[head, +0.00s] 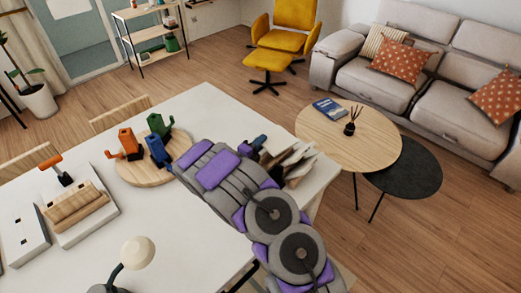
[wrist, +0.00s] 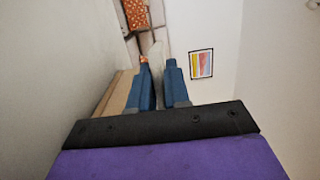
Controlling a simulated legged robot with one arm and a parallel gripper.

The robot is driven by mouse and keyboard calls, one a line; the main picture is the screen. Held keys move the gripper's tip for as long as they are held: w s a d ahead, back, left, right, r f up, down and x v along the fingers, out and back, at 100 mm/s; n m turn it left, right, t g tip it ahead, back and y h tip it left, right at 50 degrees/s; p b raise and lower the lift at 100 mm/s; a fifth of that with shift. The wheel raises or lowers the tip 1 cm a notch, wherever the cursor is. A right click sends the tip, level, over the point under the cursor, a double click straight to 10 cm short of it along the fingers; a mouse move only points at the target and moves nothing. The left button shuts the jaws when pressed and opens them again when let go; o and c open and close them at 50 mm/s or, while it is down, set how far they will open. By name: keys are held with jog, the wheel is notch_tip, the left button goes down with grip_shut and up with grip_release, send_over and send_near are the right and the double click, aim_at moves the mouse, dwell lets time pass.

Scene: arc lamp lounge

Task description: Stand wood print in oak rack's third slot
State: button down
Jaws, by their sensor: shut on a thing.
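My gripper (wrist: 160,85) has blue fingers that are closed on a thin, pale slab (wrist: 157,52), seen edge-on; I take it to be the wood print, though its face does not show. In the head view my gripper (head: 258,145) is at the far right part of the white table, mostly behind my arm. Several thin pale boards (head: 298,160) stand tilted there, right beside the gripper. The oak rack cannot be made out clearly among them, and its slots are hidden.
The white table (head: 205,105) holds a round wooden board (head: 133,172) with orange, green and blue objects, a pale box with a wooden piece (head: 78,210), and a lamp (head: 138,252). A round coffee table (head: 335,150) stands beyond the right edge.

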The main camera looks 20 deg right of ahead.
notch_tip(320, 180, down, 3)
jog(key=shift+f, duration=0.1)
jog(key=c, duration=1.1)
grip_release()
jog(key=shift+f, duration=0.1)
